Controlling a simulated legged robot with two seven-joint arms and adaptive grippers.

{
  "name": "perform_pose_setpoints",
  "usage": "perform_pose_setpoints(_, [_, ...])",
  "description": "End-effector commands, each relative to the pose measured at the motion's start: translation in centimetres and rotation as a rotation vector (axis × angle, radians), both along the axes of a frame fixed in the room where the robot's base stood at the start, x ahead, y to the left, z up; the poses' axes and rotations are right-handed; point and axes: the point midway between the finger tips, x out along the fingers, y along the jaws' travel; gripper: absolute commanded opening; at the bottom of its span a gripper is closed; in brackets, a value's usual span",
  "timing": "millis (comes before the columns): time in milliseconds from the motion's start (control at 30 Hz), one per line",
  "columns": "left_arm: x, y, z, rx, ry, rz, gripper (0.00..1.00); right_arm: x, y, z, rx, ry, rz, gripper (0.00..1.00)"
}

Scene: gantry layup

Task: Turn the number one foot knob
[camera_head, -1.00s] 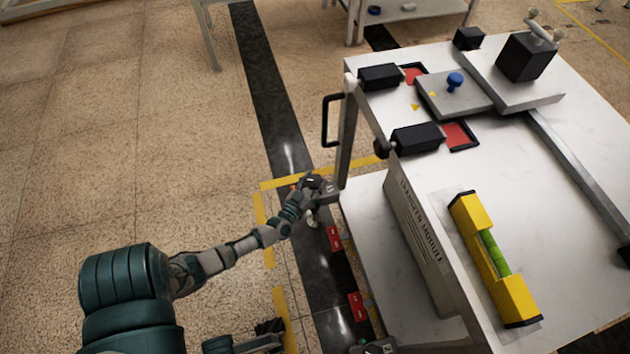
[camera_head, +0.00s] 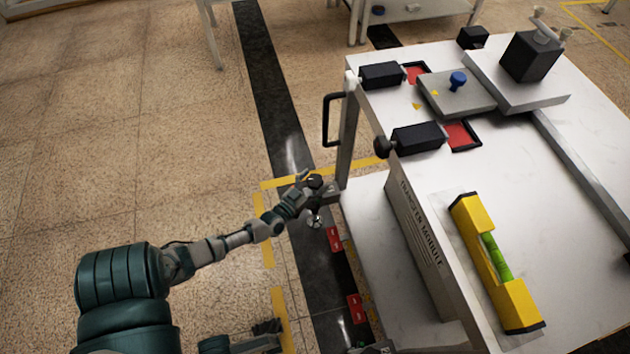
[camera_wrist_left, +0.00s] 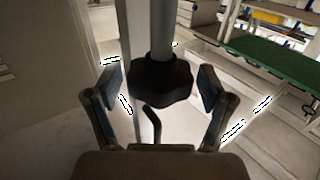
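A black lobed foot knob (camera_head: 315,181) sits on a bracket at the lower end of the cart's far-left leg in the head view. In the left wrist view the knob (camera_wrist_left: 161,80) hangs under a grey post. My left gripper (camera_head: 307,197) is at this knob. Its two fingers (camera_wrist_left: 160,95) stand apart on either side of the knob, with visible gaps, so it is open and does not appear to touch it. No number shows on the knob.
The white cart (camera_head: 590,190) fills the right, with a yellow level (camera_head: 497,262) and black blocks on top. A black handle (camera_head: 328,120) juts out near the leg. Red floor tags (camera_head: 336,239) lie below. Floor to the left is clear.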

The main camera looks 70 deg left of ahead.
Motion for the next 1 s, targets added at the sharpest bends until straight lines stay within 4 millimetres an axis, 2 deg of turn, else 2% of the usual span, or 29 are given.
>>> perform_pose_setpoints(267, [-0.4, -0.3, 0.0, -0.001, 0.000, 0.000, 0.81, -0.2, 0.0, -0.1, -0.002, 0.004, 0.000, 0.40])
perform_pose_setpoints(367, [-1.6, -1.0, -0.1, -0.001, 0.000, -0.001, 0.81, -0.3, 0.0, 0.0, -0.002, 0.002, 0.000, 0.40])
perform_pose_setpoints(733, [-8.5, -4.7, -0.2, -0.002, 0.002, 0.001, 0.81, -0.3, -0.1, 0.1, -0.001, -0.001, 0.000, 0.40])
perform_pose_setpoints(833, [-9.7, -5.3, -0.2, -0.001, 0.003, 0.001, 0.81, -0.3, -0.1, 0.1, -0.001, -0.001, -0.001, 0.40])
perform_pose_setpoints(1000, [-10.4, -5.8, -0.1, 0.000, 0.001, 0.000, 0.81, -0.3, 0.0, 0.1, -0.001, -0.002, -0.001, 0.40])
